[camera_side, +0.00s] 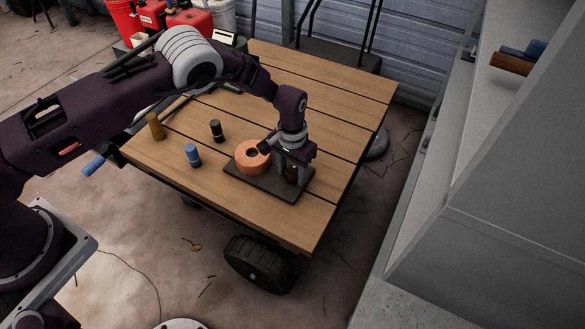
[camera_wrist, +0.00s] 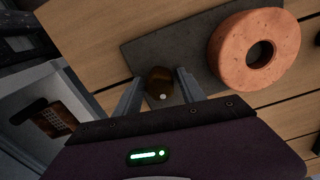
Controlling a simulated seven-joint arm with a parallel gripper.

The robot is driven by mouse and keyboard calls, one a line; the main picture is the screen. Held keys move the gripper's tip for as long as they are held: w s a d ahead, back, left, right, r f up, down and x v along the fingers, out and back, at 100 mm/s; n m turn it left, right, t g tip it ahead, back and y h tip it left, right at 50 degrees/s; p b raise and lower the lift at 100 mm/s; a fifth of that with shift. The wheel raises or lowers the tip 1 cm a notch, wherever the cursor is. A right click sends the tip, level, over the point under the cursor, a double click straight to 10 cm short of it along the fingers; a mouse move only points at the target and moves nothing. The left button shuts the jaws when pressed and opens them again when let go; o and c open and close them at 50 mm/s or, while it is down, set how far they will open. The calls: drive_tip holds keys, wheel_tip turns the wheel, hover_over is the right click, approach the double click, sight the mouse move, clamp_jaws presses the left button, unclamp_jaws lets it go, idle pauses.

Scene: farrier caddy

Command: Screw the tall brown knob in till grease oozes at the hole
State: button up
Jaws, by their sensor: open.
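A dark brown knob (camera_wrist: 158,80) stands on a dark flat plate (camera_wrist: 152,46) on the wooden cart top. My gripper (camera_wrist: 160,76) is open, with one finger on each side of the knob. I cannot tell whether either finger touches it. In the side view my gripper (camera_side: 292,167) points down over the right part of the plate (camera_side: 270,186) and mostly hides the knob (camera_side: 291,174). An orange ring-shaped block (camera_wrist: 258,22) with a dark round hole sits on the same plate; it also shows in the side view (camera_side: 252,164). No grease shows.
A blue cylinder (camera_side: 193,156), a black cylinder (camera_side: 217,131) and a yellow-brown cylinder (camera_side: 156,127) stand on the cart top (camera_side: 330,95) to the left. A grey cabinet (camera_side: 490,200) rises at the right. The far part of the cart top is clear.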

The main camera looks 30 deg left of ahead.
clamp_jaws()
drive_tip(key=m, duration=0.9)
drive_tip(key=shift+m, duration=0.4)
drive_tip(key=m, duration=0.2)
drive_tip(key=shift+m, duration=0.4)
drive_tip(key=m, duration=0.5)
drive_tip(key=shift+m, duration=0.3)
